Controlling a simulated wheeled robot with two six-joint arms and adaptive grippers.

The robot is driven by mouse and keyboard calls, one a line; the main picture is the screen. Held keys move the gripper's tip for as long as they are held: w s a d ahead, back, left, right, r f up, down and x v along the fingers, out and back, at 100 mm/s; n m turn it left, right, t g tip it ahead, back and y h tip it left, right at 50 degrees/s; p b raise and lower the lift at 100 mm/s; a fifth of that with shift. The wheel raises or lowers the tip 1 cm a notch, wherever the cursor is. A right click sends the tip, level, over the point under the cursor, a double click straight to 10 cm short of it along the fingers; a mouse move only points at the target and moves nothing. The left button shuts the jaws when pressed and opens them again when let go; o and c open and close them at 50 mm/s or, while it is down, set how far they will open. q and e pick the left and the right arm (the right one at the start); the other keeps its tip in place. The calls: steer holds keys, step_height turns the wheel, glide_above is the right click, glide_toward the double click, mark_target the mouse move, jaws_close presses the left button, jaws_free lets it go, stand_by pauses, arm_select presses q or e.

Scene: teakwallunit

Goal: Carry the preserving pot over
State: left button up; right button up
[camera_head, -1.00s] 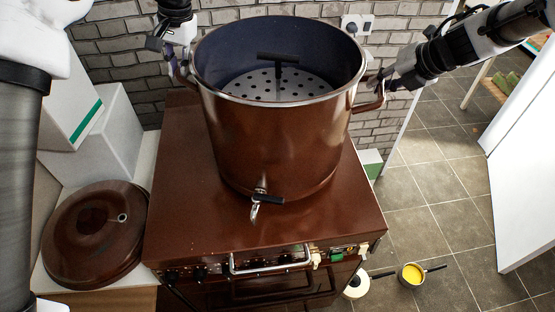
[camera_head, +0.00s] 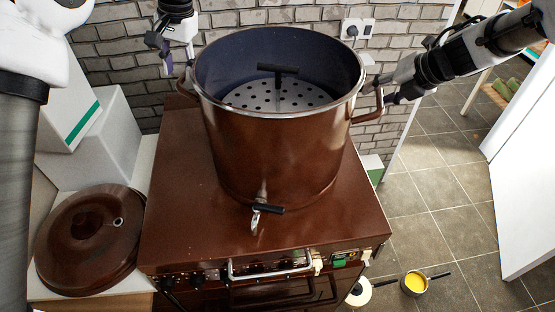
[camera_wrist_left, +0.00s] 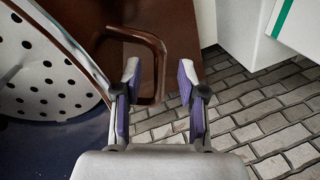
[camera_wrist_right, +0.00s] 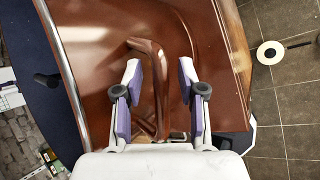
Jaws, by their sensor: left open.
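The preserving pot (camera_head: 275,150) is a big copper-brown pot, upright on the brown cooker (camera_head: 180,200). It holds a perforated plate (camera_head: 255,97) with a black T-handle and has a tap (camera_head: 257,213) low in front. My left gripper (camera_head: 168,68) is open just outside the left handle (camera_head: 183,80). My right gripper (camera_head: 376,88) is at the right handle (camera_head: 372,112). In the right wrist view its open fingers (camera_wrist_right: 160,75) straddle the handle bar (camera_wrist_right: 158,85), with gaps on both sides.
A brown lid (camera_head: 88,238) lies on the counter left of the cooker. White boxes (camera_head: 105,140) stand behind it. A brick wall (camera_head: 120,50) is close behind. A small pan with yellow content (camera_head: 415,283) is at lower right.

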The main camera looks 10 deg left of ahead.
steer(key=shift+s+d+r, duration=0.1)
steer(key=shift+s, duration=0.05)
steer(key=shift+r, duration=0.15)
arm_select(q)
step_height(320, 180, up, 9)
steer(key=d, duration=0.2)
steer(key=shift+s, duration=0.25)
arm_select(e)
steer(key=v, duration=1.1)
steer(key=shift+s+d+r, duration=0.2)
steer(key=shift+r, duration=0.05)
arm_select(q)
steer(key=shift+a, duration=0.1)
